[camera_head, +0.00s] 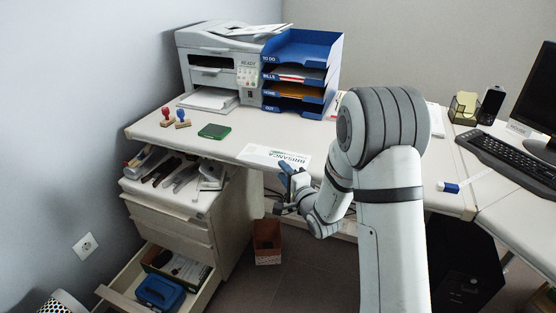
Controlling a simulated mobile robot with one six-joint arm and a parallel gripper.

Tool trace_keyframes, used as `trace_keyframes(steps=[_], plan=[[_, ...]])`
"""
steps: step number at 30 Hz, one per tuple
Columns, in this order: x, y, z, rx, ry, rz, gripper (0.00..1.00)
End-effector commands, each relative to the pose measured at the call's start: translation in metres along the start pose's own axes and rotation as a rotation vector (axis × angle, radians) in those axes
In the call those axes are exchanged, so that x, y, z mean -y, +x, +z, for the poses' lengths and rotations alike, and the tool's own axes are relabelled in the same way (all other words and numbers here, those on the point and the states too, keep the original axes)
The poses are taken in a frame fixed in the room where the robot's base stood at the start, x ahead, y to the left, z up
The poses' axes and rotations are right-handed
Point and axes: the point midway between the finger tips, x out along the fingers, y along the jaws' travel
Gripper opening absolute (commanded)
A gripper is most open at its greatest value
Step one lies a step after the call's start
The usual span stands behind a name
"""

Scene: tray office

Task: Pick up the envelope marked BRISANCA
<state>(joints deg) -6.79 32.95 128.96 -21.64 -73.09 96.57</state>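The white envelope (258,154) lies flat on the desk at its front edge, left of my arm. Dark lettering reading BRISANCA and a small green mark show on its right part. My gripper (280,190) is just in front of the desk edge, close below the envelope in the picture. Its blue-tipped upper finger and dark lower finger look spread apart, with nothing visible between them. Whether the upper finger touches the envelope cannot be told from this view. My arm hides part of the desk to the right.
A green pad (214,131) and two stamps (168,117) lie left of the envelope. A printer (222,66) and a blue letter tray (303,52) stand behind. Below left, a drawer cabinet (170,222) has an open drawer. A keyboard (512,158) is at right.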

Motion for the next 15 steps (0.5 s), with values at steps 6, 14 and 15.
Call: trace_keyframes(steps=[6,14,15], plan=[[0.0002,0.0000,0.0003,0.000,0.000,0.000,0.29],[0.0002,-0.0001,0.0006,0.001,0.000,0.000,0.07],[0.0002,-0.0001,0.0006,0.001,0.000,0.000,0.04]])
